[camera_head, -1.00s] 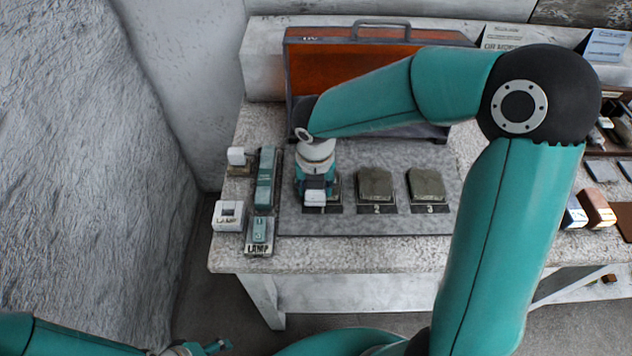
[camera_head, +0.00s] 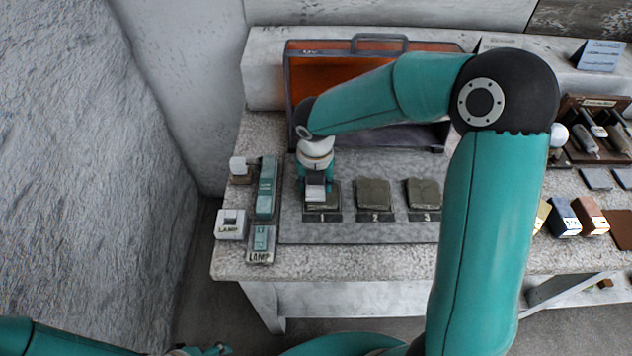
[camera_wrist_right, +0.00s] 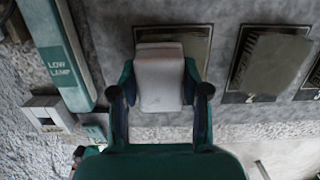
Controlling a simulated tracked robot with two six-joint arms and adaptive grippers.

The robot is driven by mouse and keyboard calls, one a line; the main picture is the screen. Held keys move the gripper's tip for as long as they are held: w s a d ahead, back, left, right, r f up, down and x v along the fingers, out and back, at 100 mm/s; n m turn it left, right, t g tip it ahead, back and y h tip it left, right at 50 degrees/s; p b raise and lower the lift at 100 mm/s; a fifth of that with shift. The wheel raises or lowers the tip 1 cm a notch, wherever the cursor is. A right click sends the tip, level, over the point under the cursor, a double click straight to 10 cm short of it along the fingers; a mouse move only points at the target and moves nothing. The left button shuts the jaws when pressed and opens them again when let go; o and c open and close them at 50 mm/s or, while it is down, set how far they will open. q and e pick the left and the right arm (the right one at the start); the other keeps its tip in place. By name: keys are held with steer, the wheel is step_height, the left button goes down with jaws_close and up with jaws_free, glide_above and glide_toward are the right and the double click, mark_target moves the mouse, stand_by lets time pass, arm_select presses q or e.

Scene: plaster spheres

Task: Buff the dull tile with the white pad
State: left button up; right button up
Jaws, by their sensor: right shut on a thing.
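My right gripper (camera_head: 316,178) is shut on the white pad (camera_wrist_right: 160,78), which sits between its fingers in the wrist view. The pad is over tile 1 (camera_head: 322,206) and hides part of it; whether it touches is hard to tell. Tile 1's bare part also shows beyond the pad in the wrist view (camera_wrist_right: 195,45). Tile 2 (camera_head: 374,194) and tile 3 (camera_head: 424,193) look olive-grey and matt, with no clear difference in shine. My left gripper (camera_head: 205,351) is at the bottom edge, mostly cut off, away from the tiles.
The tiles lie on a grey mat (camera_head: 290,228). An orange-brown case (camera_head: 312,70) stands behind. A tool rack (camera_head: 600,130) and small boxes (camera_head: 562,217) are on the right.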

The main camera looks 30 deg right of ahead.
mark_target(315, 202)
steer(key=shift+s+a, duration=0.45)
steer(key=shift+s, duration=0.3)
steer(key=shift+s+a+b, duration=0.4)
steer(key=shift+s+a, duration=0.1)
steer(key=shift+s, duration=0.35)
steer(key=shift+w, duration=0.1)
steer(key=shift+w+d+r+p, duration=0.4)
steer(key=shift+w+r+p, duration=0.25)
steer(key=shift+p, duration=0.45)
steer(key=shift+w+d, duration=0.1)
